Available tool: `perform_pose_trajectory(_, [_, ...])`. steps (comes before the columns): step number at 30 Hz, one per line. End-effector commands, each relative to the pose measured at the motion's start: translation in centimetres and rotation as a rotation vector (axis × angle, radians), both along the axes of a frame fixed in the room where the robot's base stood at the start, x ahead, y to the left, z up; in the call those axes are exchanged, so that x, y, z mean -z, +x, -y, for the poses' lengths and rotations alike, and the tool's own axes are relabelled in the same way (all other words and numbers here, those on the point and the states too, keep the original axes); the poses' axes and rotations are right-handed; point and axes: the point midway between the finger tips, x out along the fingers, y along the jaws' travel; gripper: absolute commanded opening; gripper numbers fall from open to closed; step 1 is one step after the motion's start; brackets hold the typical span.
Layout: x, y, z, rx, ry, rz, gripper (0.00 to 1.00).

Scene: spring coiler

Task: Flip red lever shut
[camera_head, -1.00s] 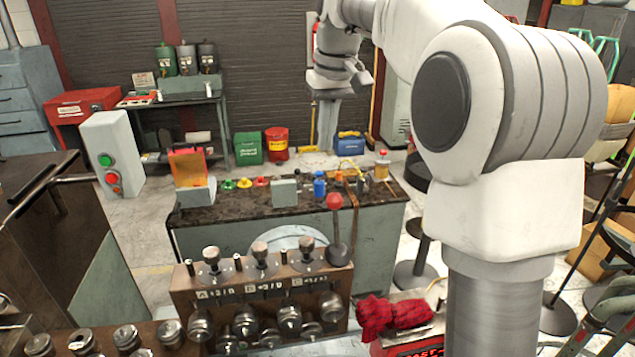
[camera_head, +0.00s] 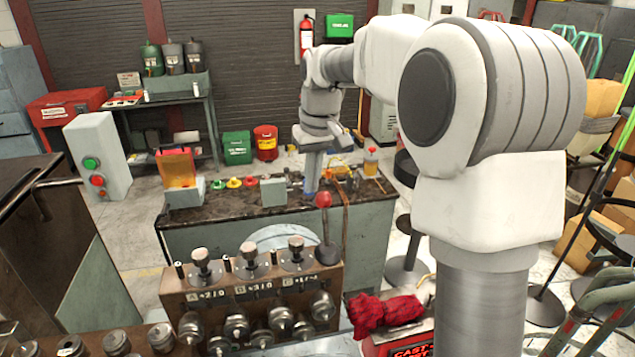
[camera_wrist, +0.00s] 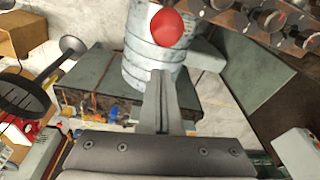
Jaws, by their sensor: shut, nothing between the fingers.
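The red lever has a round red knob (camera_head: 323,200) on a dark stem. It stands nearly upright at the right end of the brown machine block in the head view. In the wrist view the red knob (camera_wrist: 166,28) shows just beyond my fingertips. My gripper (camera_head: 310,189) points down behind the knob in the head view, slightly to its left. My gripper (camera_wrist: 160,76) is shut and empty. I see no clear contact between fingers and lever. The lever's lower part is out of sight in the wrist view.
The brown block (camera_head: 250,289) carries several metal knobs and rollers. Behind it stands a dark-topped bench (camera_head: 235,216) with small parts, an orange-and-grey box (camera_head: 178,175) and bottles. A red cloth (camera_head: 385,312) lies on a red box at the lower right. Open air surrounds the knob.

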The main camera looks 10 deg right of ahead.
Motion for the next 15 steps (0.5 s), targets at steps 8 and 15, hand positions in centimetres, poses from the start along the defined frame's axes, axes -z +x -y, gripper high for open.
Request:
perform_pose_trajectory(8, [-0.6,-2.4,0.5,0.0,-0.001,0.0,0.0])
perform_pose_trajectory(15, [-0.6,-2.7,0.5,-0.001,0.0,0.001,0.0])
